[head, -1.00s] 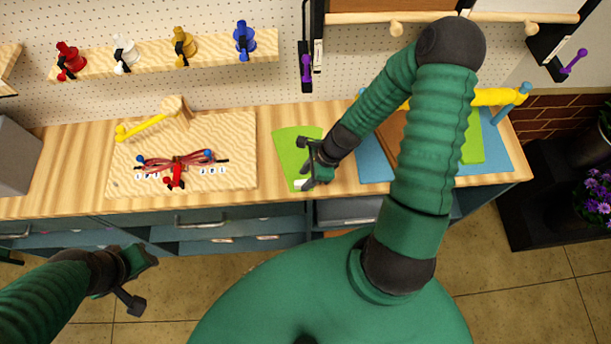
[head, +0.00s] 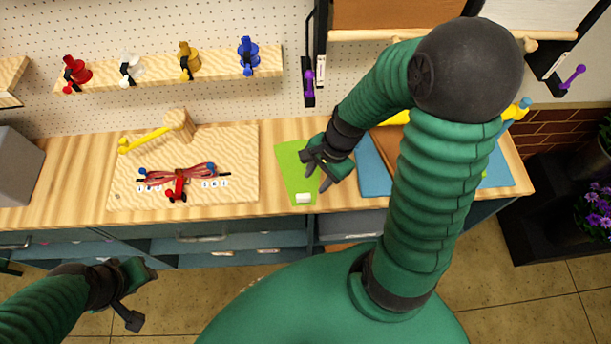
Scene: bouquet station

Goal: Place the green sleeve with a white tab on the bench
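The green sleeve (head: 293,168) lies flat on the wooden bench (head: 90,205), its white tab (head: 303,198) at the front end near the bench's front edge. My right gripper (head: 318,180) is above the sleeve's right side, behind the tab. Its fingers are spread apart with nothing between them, and it hides part of the sleeve. My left gripper (head: 138,294) is empty, in front of the bench at the lower left, with its fingers apart.
Blue sheets (head: 374,175) lie to the right, partly behind my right arm. A pegboard with colored spools stands behind.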

